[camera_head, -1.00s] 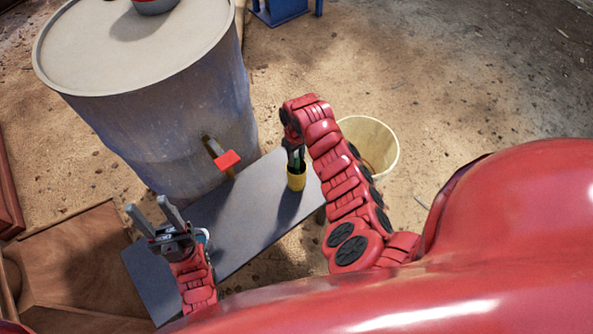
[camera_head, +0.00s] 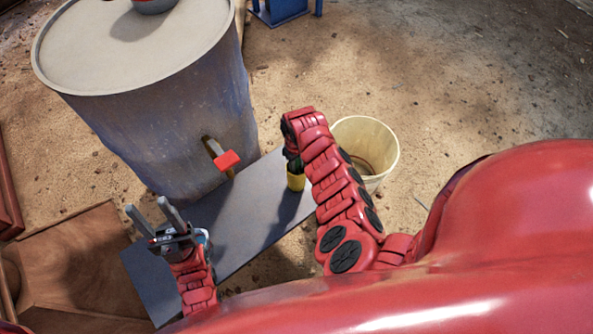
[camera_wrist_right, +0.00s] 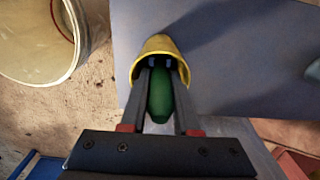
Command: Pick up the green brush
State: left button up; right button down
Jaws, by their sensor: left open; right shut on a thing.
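The green brush (camera_wrist_right: 160,95) shows in the right wrist view between the two fingers of my right gripper (camera_wrist_right: 161,68), which is shut on it. The brush's far end goes into a yellow cup (camera_wrist_right: 161,45), and how deep is hidden. In the head view the yellow cup (camera_head: 296,183) stands on a grey board, right below my right gripper (camera_head: 292,162), which is mostly hidden by its own arm. My left gripper (camera_head: 147,207) is open and empty over the left part of the board, well apart from the cup.
The grey board (camera_head: 235,212) lies beside a large blue-grey barrel (camera_head: 165,130). A red-handled tool (camera_head: 227,160) shows at the barrel's side. A cream bucket (camera_head: 366,138) stands right of the cup, close to my right arm. A brown wooden piece (camera_head: 75,265) lies at lower left.

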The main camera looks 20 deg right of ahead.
jog(key=shift+r, duration=0.1)
notch_tip(320, 180, up, 14)
jog(key=shift+w+f+p, duration=0.1)
jog(key=shift+f+p, duration=0.15)
jog(key=shift+p, duration=0.4)
notch_tip(320, 180, up, 4)
jog(key=shift+r+p, duration=0.15)
jog(key=shift+p, duration=0.95)
